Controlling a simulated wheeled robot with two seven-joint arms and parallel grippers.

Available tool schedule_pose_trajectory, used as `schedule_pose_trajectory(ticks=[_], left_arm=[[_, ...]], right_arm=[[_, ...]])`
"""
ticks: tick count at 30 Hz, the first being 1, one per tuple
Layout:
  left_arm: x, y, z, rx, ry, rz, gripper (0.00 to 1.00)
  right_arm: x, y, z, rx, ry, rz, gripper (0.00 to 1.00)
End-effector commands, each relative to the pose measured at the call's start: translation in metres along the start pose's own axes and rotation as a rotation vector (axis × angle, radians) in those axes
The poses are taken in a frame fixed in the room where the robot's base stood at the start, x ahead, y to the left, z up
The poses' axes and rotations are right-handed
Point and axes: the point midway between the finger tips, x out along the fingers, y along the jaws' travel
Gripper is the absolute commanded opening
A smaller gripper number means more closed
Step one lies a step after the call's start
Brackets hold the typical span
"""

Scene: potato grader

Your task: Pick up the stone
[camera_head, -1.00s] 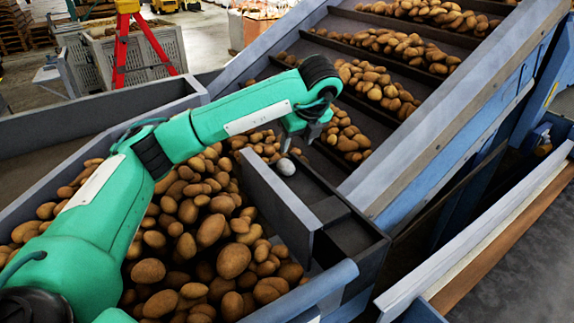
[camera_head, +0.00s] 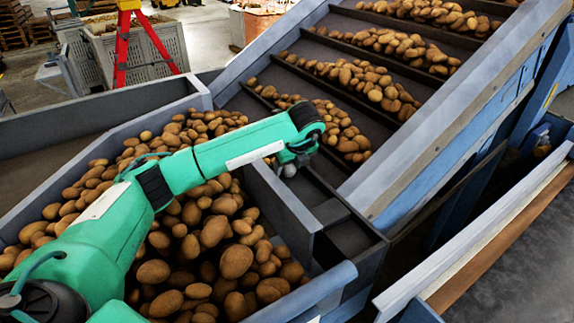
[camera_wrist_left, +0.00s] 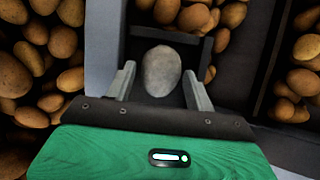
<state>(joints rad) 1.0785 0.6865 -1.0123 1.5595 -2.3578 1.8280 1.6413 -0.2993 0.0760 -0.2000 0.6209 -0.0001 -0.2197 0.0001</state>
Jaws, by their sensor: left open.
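The stone (camera_wrist_left: 161,71) is a pale grey, rounded lump in the left wrist view. It lies on the dark floor of a narrow channel, between the two fingers of my left gripper (camera_wrist_left: 160,84). The fingers are open, one on each side of the stone, with a gap to each. In the head view my left gripper (camera_head: 291,160) is low over the channel at the foot of the conveyor. The stone (camera_head: 289,170) shows only in part there, just under the gripper. My right gripper is not in view.
A grey divider wall (camera_head: 283,207) separates the channel from a bin full of potatoes (camera_head: 212,230). The sloping conveyor (camera_head: 362,124) with potatoes between its slats rises to the upper right. In the wrist view, potatoes (camera_wrist_left: 183,15) lie just beyond the stone.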

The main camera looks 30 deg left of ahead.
Motion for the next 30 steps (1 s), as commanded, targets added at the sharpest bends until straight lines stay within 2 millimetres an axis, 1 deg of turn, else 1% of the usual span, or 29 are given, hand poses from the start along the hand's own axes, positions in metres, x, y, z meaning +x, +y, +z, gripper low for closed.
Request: schedule_pose_trajectory(ticks=[6,7,9,11,12,23,26,30], left_arm=[[0.002,0.000,0.000,0.000,0.000,-0.001,0.54],[0.002,0.000,0.000,0.000,0.000,-0.001,0.52],[0.002,0.000,0.000,0.000,0.000,-0.001,0.38],[0.002,0.000,0.000,0.000,0.000,-0.001,0.27],[0.002,0.000,0.000,0.000,0.000,-0.001,0.19],[-0.002,-0.001,0.002,0.000,-0.001,-0.002,0.18],[-0.009,-0.001,0.004,0.000,-0.001,-0.003,0.18],[-0.026,-0.001,0.012,0.000,-0.002,-0.004,0.18]], right_arm=[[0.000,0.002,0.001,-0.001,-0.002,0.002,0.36],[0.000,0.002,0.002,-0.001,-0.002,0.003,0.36],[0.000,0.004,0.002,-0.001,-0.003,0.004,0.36],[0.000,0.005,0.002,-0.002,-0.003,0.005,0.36],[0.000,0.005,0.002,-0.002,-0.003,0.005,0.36],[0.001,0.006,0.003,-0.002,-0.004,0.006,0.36],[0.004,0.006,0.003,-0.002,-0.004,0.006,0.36],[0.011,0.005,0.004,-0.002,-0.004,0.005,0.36]])
